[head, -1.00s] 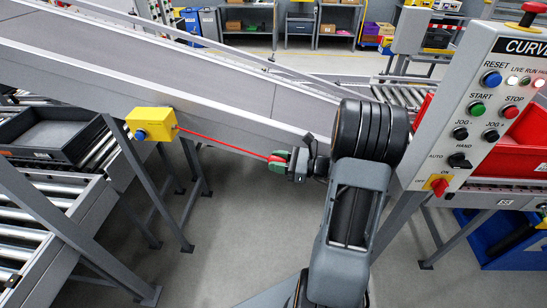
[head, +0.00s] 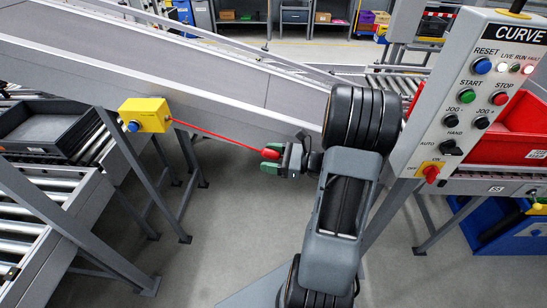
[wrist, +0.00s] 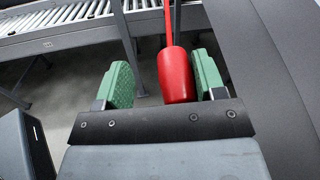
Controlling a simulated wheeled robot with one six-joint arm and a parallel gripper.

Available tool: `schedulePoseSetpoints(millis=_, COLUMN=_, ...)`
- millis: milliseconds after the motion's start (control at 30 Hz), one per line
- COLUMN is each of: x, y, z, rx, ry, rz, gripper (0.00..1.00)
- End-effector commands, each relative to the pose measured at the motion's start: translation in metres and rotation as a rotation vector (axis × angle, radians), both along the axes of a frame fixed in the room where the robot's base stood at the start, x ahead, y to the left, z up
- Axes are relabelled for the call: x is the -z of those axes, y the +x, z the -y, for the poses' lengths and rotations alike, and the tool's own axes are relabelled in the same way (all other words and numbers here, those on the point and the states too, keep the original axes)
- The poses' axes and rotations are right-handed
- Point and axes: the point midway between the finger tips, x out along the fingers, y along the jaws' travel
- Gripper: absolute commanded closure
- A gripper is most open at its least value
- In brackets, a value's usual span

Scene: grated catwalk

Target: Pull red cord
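A red cord (head: 215,135) runs slanting down to the right from a yellow box (head: 145,115) with a blue button, mounted on the conveyor frame. The cord ends in a red handle (head: 270,153). My gripper (head: 271,159) is at this handle. In the wrist view the red handle (wrist: 176,75) lies between the two green finger pads of my gripper (wrist: 165,80). A clear gap shows between the handle and the left pad. The handle is close to the right pad; I cannot tell if they touch. The fingers are open around it.
A sloping grey conveyor (head: 240,75) passes behind my arm. A control panel (head: 470,110) with coloured buttons stands at the right, near a red bin (head: 505,140). A black tray (head: 45,130) sits on rollers at the left. Grey floor lies open below the cord.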

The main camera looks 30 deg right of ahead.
Motion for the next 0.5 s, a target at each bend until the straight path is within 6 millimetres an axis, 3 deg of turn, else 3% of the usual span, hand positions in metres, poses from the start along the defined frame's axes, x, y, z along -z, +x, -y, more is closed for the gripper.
schedulePoseSetpoints(millis=167, x=0.001, y=-0.009, z=0.010, rx=0.001, ry=0.000, rz=0.001, gripper=0.41)
schedulePoseSetpoints(millis=500, x=0.002, y=-0.054, z=0.061, rx=0.004, ry=0.001, rz=0.000, gripper=0.41)
